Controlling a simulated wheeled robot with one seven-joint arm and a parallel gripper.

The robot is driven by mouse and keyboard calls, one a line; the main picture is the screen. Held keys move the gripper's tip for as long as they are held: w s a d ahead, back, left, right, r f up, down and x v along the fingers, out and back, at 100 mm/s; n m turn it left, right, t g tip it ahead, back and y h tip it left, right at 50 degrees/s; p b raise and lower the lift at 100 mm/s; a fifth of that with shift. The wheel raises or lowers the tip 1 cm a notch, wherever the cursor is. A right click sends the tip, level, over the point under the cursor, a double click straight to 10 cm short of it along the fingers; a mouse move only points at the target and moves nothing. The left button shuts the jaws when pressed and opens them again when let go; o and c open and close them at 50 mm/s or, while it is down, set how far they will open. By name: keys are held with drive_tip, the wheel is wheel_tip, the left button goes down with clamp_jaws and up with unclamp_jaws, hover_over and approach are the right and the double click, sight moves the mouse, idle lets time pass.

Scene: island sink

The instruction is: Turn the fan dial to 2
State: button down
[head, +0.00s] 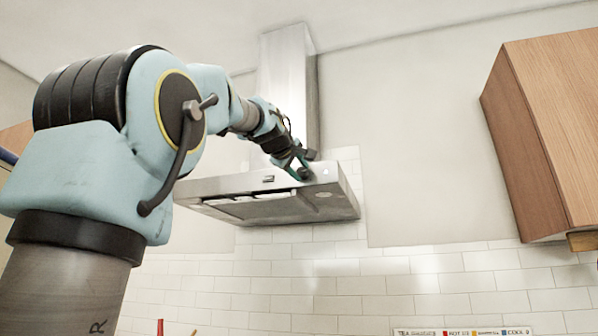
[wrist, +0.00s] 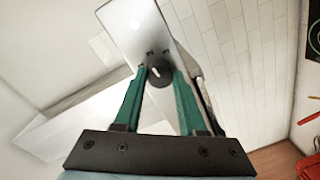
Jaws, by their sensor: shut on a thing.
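The range hood (head: 255,190) is a steel hood on the tiled wall in the head view, and it also shows tilted in the wrist view (wrist: 135,22). The fan dial (wrist: 158,72) is a round dark knob with a white mark on the hood's front panel. My gripper (head: 303,170) is at the right part of that front panel. In the wrist view its green fingers (wrist: 160,78) stand on either side of the dial, shut on it. The dial's numbers are too small to read, so its setting cannot be told.
A wooden wall cabinet (head: 545,130) hangs at the right. The hood's chimney (head: 288,85) rises above the hood, close to my gripper. Tiled wall (head: 420,275) lies below. The space between hood and cabinet is clear.

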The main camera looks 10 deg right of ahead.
drive_tip(key=shift+f+m, duration=0.1)
drive_tip(key=shift+m, duration=0.5)
drive_tip(key=shift+c, duration=2.4)
unclamp_jaws()
drive_tip(key=shift+s, duration=0.1)
drive_tip(key=b+v, duration=0.3)
drive_tip(key=v, duration=0.7)
drive_tip(key=shift+s, duration=0.3)
drive_tip(key=shift+a, duration=0.15)
